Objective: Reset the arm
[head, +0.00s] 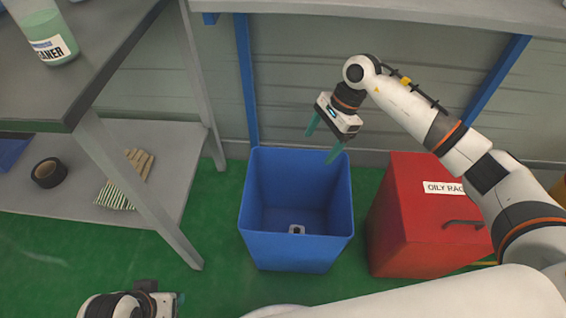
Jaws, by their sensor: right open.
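My right arm comes in from the right. Its gripper (323,141) is open and empty, with its two teal fingers spread above the far rim of a blue bin (296,250). A small grey object (296,229) lies on the floor of the bin. Part of my left arm (130,305) shows at the bottom left edge, and its fingers cannot be made out.
A red oily-rag box (415,215) stands right of the bin. On the left, a grey shelf unit holds a cleaner bottle (48,35) on top, and a black tape roll (49,173) and striped gloves (122,185) below. Green floor lies between shelf and bin.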

